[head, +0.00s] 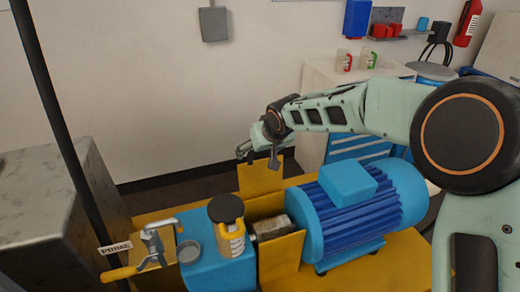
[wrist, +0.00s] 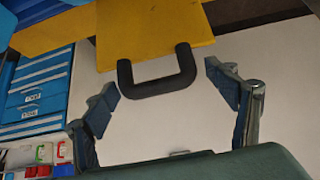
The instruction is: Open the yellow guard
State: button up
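The yellow guard (head: 261,178) is a flat panel standing upright behind the shaft coupling (head: 272,227), between the blue motor and the blue pump. The coupling is exposed from above. In the wrist view the guard's yellow plate (wrist: 155,35) carries a black U-shaped handle (wrist: 155,88) on its edge. My gripper (head: 258,152) is at the guard's top edge. In the wrist view my gripper (wrist: 163,83) is open, one finger on each side of the handle, with gaps and no visible contact. The handle is not clear in the head view.
The blue motor (head: 360,215) lies right of the guard. The pump (head: 220,268) with a black-capped yellow part (head: 228,225) and a valve lever (head: 125,272) are left. A black post (head: 52,105) stands at left. A blue-drawered cabinet (head: 345,150) is behind the motor.

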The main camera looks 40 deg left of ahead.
jog(key=shift+r, duration=0.1)
jog(key=shift+d+r, duration=0.3)
jog(key=shift+r, duration=0.15)
jog(key=v, duration=1.1)
jog(key=shift+s, duration=0.15)
jog(key=shift+f, duration=0.15)
